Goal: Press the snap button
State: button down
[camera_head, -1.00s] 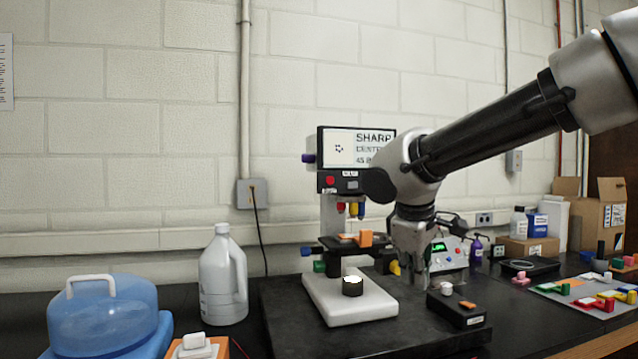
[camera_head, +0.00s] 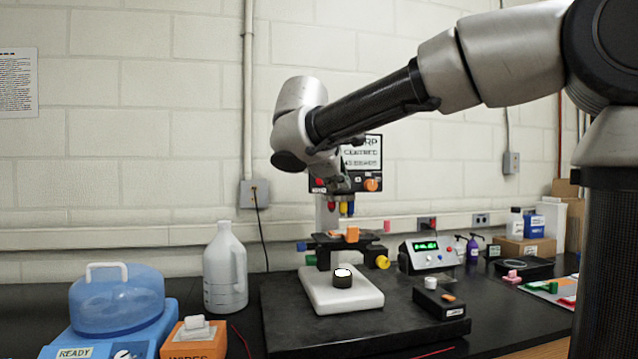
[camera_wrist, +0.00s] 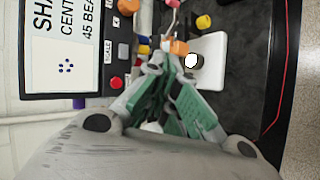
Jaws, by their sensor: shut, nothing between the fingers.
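The microscope (camera_head: 328,218) has a black panel with a lit screen; part of the screen (camera_head: 361,158) shows behind my arm in the head view. In the wrist view the screen (camera_wrist: 62,52) fills the upper left. A round red button (camera_wrist: 116,82) sits on the panel beside it, with small labels nearby that I cannot read surely. I cannot tell which control is the snap button. My gripper (camera_wrist: 160,56) is shut and empty, its fingertips over the microscope's lower parts in the wrist view. In the head view my gripper (camera_head: 342,184) is in front of the panel and hides part of it.
A white base (camera_head: 352,298) carries a dark round piece (camera_head: 343,280). A small black box (camera_head: 440,303), a meter with a green display (camera_head: 431,252), a jug (camera_head: 225,270) and a blue container (camera_head: 117,300) stand around. The dark bench front is partly clear.

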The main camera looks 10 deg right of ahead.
jog(key=shift+w, duration=0.1)
jog(key=w, duration=0.8)
jog(key=shift+w, duration=0.3)
jog(key=shift+w, duration=0.1)
dwell(1.1)
jog(key=shift+w, duration=0.35)
jog(key=shift+w, duration=0.4)
dwell(0.6)
jog(key=shift+s, duration=0.85)
jog(key=shift+s, duration=2.5)
